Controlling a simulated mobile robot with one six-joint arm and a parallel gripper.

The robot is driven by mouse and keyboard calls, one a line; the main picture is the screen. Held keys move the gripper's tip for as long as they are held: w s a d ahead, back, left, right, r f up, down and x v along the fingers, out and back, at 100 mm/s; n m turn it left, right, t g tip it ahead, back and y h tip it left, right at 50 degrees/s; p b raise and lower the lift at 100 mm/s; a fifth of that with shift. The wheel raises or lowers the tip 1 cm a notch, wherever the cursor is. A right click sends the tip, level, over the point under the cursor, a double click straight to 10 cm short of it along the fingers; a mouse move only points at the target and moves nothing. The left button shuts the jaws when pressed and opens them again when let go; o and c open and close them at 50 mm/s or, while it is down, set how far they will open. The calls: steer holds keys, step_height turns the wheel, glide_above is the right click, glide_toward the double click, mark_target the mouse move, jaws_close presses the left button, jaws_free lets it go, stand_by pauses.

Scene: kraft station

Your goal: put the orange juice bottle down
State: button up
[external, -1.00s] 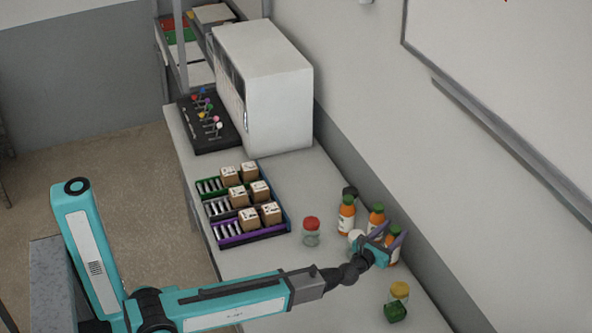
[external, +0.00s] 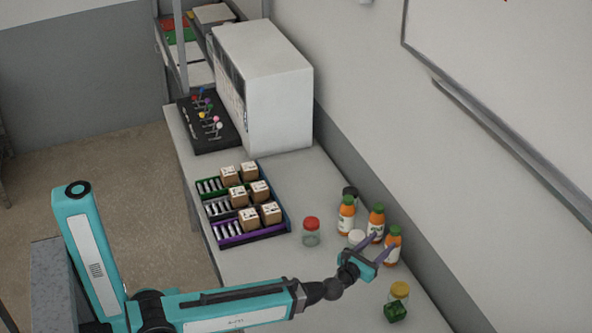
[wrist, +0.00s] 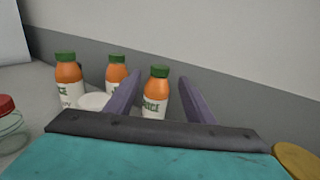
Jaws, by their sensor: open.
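Three orange juice bottles with green caps and white labels stand upright on the counter by the wall. In the external view they are the left bottle (external: 346,215), the middle bottle (external: 375,225) and the right bottle (external: 392,247). My gripper (external: 378,247) is open and empty, its fingers pointing at the right bottle. In the wrist view that bottle (wrist: 155,95) stands beyond and between the two purple fingers (wrist: 162,98). The left bottle (wrist: 69,84) and the middle bottle (wrist: 116,72) show to the left of the fingers.
A white-lidded jar (external: 356,238) stands close by my gripper, a red-lidded jar (external: 311,232) to its left. A yellow-lidded jar (external: 399,291) with green contents is in front. A dark-lidded jar (external: 350,192) is behind. A tray of boxes (external: 262,234) is further left.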

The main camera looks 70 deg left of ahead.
steer(key=shift+s+d+r+p, duration=0.1)
steer(key=shift+s+r+p, duration=0.1)
steer(key=shift+p, duration=0.35)
steer(key=p+v, duration=0.1)
steer(key=p, duration=0.2)
steer(key=shift+s+d, duration=0.1)
steer(key=shift+s, duration=0.15)
steer(key=shift+s+d+f+p, duration=0.15)
steer(key=shift+s+p, duration=0.1)
steer(key=shift+p, duration=0.4)
steer(key=shift+w+a+f+b, duration=0.3)
steer(key=shift+w+b, duration=0.3)
steer(key=shift+b, duration=0.9)
steer(key=shift+w+a+r+b, duration=0.3)
steer(key=shift+w+b, duration=0.15)
steer(key=shift+b, duration=0.7)
steer(key=shift+p+v, duration=1.15)
steer(key=shift+p, duration=1.5)
steer(key=shift+d, duration=0.1)
steer(key=shift+w+f+b, duration=0.2)
steer(key=shift+w+b, duration=0.05)
steer(key=shift+b, duration=0.5)
